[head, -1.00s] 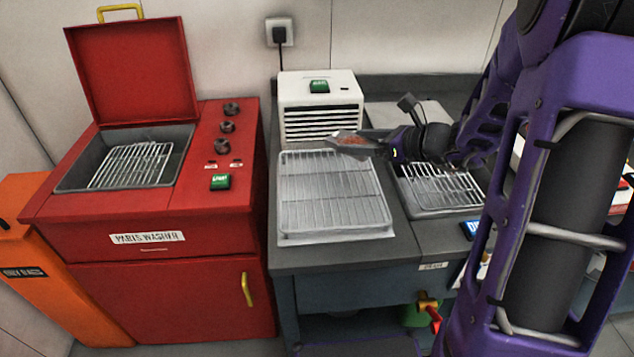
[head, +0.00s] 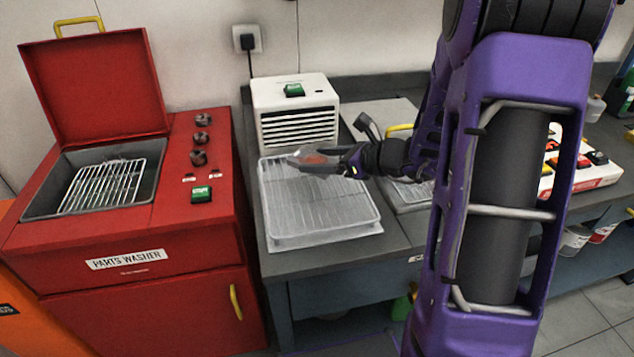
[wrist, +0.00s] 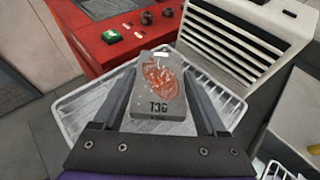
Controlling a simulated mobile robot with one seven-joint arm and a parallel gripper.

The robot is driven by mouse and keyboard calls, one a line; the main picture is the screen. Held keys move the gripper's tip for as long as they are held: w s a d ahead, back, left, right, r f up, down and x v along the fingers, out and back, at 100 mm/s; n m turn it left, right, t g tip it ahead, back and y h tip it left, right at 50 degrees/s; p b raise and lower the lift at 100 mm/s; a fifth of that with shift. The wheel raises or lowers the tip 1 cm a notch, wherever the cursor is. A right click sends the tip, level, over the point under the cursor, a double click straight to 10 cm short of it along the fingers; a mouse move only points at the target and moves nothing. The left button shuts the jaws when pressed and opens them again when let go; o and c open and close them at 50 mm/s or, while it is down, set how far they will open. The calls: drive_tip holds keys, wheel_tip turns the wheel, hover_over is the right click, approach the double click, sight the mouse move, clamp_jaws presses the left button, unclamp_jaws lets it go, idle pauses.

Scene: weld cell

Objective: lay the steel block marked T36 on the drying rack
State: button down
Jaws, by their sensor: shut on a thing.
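The steel block (wrist: 158,88) is a grey plate with a red-orange patch and the mark T36 facing the wrist camera. My gripper (head: 322,160) is shut on it, and the block sits between the two dark fingers in the wrist view. The drying rack (head: 318,215) is a wire grid in a pale tray on the grey bench, in front of the white blower. The block is held above the back part of this rack. In the wrist view the rack (wrist: 85,108) spreads out beneath the block; I cannot tell the exact height between them.
The red parts washer (head: 180,240) stands open at left with a wire basket (head: 103,186) inside. The white blower (head: 295,115) stands right behind the rack. A second wire rack in a basin (head: 412,196) lies to the right.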

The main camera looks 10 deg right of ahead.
sight(319, 187)
drive_tip(key=shift+f+b, duration=0.35)
drive_tip(key=shift+f, duration=2.3)
drive_tip(key=shift+f, duration=0.1)
drive_tip(key=shift+f, duration=0.15)
unclamp_jaws()
drive_tip(key=shift+r, duration=0.35)
drive_tip(key=v, duration=0.6)
drive_tip(key=p+v, duration=0.1)
drive_tip(key=v, duration=0.5)
drive_tip(key=shift+s+f, duration=0.1)
drive_tip(key=shift+f, duration=0.15)
